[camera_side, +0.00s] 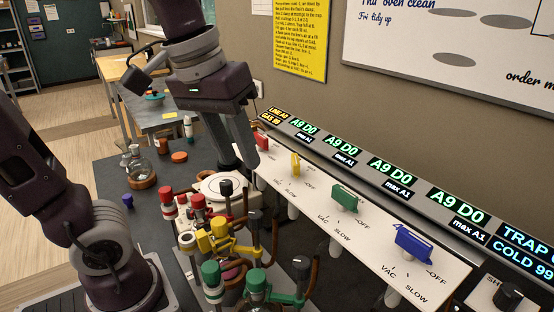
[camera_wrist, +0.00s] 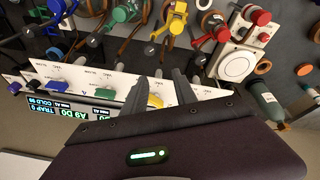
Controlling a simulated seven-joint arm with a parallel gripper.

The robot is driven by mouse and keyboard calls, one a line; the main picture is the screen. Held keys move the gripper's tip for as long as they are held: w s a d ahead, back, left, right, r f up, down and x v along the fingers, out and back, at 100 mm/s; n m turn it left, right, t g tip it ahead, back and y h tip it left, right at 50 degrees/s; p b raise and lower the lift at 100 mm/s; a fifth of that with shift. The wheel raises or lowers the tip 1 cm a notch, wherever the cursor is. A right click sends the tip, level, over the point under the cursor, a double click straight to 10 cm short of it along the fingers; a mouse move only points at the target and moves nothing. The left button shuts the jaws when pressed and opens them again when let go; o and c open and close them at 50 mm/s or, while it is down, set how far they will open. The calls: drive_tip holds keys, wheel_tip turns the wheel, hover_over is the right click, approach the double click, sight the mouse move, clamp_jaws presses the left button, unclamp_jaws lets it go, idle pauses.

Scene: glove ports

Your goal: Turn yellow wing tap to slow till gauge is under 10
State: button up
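The yellow wing tap (camera_side: 295,163) stands on the sloping white panel between the red and green taps. My gripper (camera_side: 238,162) is to the left of the yellow tap in the side view, fingers apart and pointing down, holding nothing. In the wrist view its fingers (camera_wrist: 158,82) spread over the panel near the tap. A display (camera_side: 341,151) on the rail reads A9 D0, max A1.
The red tap (camera_side: 262,140), green tap (camera_side: 344,199) and blue tap (camera_side: 412,246) line the same panel. Glass tubing with coloured stopcocks (camera_side: 220,233) crowds the bench in front. A stirrer plate (camera_side: 221,187) lies close below my fingers. A flask (camera_side: 141,172) stands at the left.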

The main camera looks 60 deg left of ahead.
sight(296, 158)
drive_tip(key=w+r+n+g, duration=0.1)
drive_tip(key=w+n, duration=0.1)
drive_tip(key=w, duration=0.1)
drive_tip(key=w+n+g, duration=0.1)
drive_tip(key=w+n, duration=0.1)
drive_tip(key=w, duration=0.2)
drive_tip(key=w+r+n+g, duration=0.1)
drive_tip(key=w+n, duration=0.1)
drive_tip(key=w, duration=0.2)
drive_tip(key=shift+w+a+r+n, duration=0.2)
drive_tip(key=shift+r+n, duration=0.1)
drive_tip(key=shift+n, duration=0.1)
drive_tip(key=shift+w+f, duration=0.1)
drive_tip(key=shift+f, duration=0.25)
wheel_tip(296, 158, down, 6)
drive_tip(key=shift+f, duration=0.2)
drive_tip(key=shift+c, duration=0.4)
clamp_jaws()
